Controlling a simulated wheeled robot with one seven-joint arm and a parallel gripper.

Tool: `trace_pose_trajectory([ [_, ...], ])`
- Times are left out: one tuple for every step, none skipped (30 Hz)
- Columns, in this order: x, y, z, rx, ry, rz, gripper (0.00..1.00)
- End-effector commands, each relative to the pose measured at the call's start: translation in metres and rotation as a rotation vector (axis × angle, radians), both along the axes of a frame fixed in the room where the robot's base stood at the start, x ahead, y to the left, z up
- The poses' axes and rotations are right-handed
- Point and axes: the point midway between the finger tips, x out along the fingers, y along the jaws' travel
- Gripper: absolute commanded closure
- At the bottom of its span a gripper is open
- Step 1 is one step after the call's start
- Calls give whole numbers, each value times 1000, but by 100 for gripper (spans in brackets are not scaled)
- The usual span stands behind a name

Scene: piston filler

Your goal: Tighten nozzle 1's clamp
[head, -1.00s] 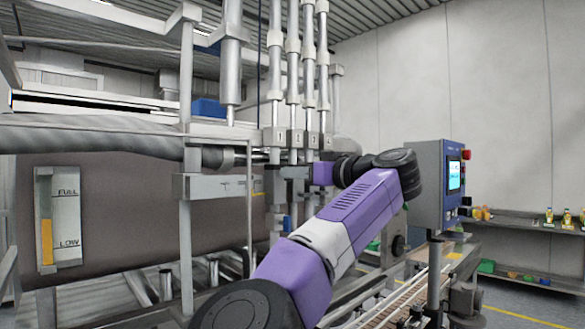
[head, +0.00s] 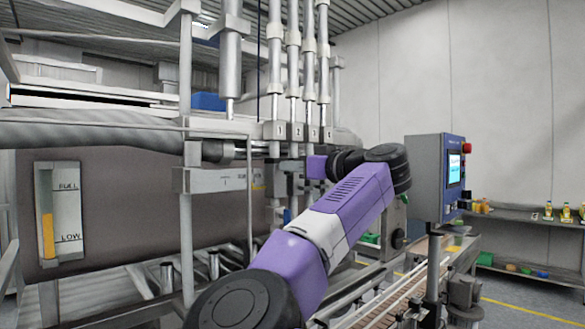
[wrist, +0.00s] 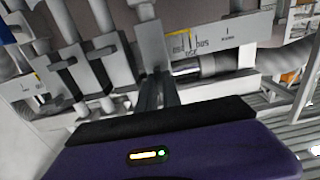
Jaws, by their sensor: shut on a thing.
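In the head view, several numbered blocks stand in a row under upright piston rods; the block marked 1 (head: 274,131) is leftmost. My purple gripper body (head: 316,167) is just below and right of these blocks; its fingertips are hard to make out there. In the wrist view, my gripper (wrist: 157,80) has its narrow dark fingers together, shut on a small part at the lower end of a pale upright nozzle tube (wrist: 150,42). That part appears to be the clamp of nozzle 1, but the fingers hide most of it, so how tight it is cannot be told.
More pale tubes and dark clamp-like bands (wrist: 75,75) stand close by on the left in the wrist view. A marked scale plate (wrist: 222,38) is on the right. In the head view, a control panel (head: 428,180) and conveyor (head: 385,300) are to the right; a frame post (head: 186,230) is left.

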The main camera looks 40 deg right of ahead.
Motion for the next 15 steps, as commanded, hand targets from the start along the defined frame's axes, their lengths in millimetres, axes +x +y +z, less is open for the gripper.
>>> trace_pose_trajectory([
  [0, 0, -2, 5, 2, -1, 100],
  [0, -1, -3, 11, 2, -1, 100],
  [0, -1, -3, 20, 3, -1, 100],
  [0, -1, -4, 28, 4, -1, 100],
  [0, -1, -5, 38, 4, -1, 100],
  [0, -2, -5, 52, 5, -2, 100],
  [0, -2, -5, 65, 6, -3, 100],
  [0, -2, -6, 79, 6, -3, 100],
  [-1, -3, -6, 100, 7, -4, 100],
  [-1, -2, -6, 117, 7, -4, 100],
  [0, -3, -6, 135, 9, -4, 100],
  [0, -3, -6, 161, 9, -4, 100],
  [0, -3, -6, 180, 10, -4, 100],
  [0, -3, -6, 201, 10, -4, 100],
  [0, -3, -5, 230, 11, -4, 100],
])
